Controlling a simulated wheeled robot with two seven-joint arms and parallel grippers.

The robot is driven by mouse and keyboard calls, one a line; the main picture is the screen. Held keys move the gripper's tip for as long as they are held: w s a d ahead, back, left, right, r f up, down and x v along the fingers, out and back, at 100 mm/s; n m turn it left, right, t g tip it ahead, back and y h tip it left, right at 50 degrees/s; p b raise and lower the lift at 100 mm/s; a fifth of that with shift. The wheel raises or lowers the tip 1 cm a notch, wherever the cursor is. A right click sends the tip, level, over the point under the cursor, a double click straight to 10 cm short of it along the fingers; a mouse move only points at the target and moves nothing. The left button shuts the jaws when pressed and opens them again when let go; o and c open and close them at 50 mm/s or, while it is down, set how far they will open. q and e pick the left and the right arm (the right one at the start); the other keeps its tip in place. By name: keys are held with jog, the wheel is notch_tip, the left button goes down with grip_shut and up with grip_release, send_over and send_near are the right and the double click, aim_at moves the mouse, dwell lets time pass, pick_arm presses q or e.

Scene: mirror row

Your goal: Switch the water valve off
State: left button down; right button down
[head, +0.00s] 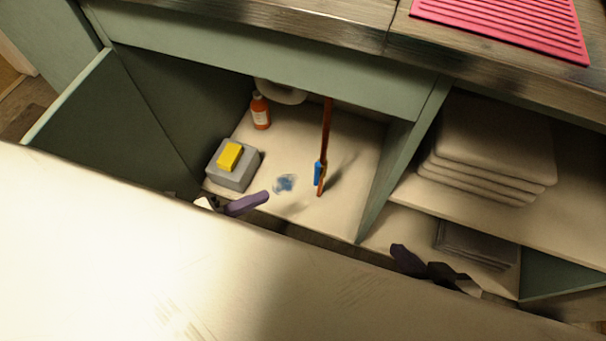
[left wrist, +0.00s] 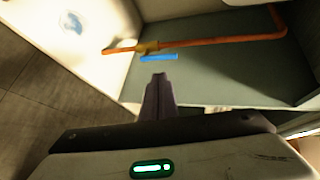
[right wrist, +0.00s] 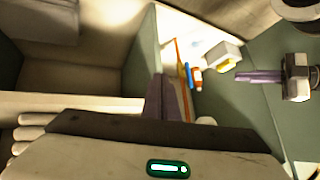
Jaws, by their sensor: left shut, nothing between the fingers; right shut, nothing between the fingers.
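The water valve's blue handle (head: 318,173) is on the copper pipe (head: 326,130) inside the open cabinet. In the left wrist view the blue handle (left wrist: 158,58) lies roughly parallel to the pipe (left wrist: 210,42), beside a brass valve body (left wrist: 147,47). My left gripper (head: 264,196) is shut and empty at the cabinet opening, left of the handle and apart from it. In the left wrist view its fingertips (left wrist: 158,78) point at the handle. My right gripper (head: 397,252) is shut and empty, low in front of the right-hand shelves. The handle (right wrist: 187,75) also shows in the right wrist view.
A grey box with a yellow sponge (head: 229,157) and an orange bottle (head: 260,111) stand left of the pipe. A blue patch (head: 285,184) marks the cabinet floor. A divider (head: 405,165) separates the shelves with folded towels (head: 495,150). A door (head: 100,120) stands open at left.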

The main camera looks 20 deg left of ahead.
aim_at(315, 173)
pick_arm(q)
jog(key=shift+w, duration=0.1)
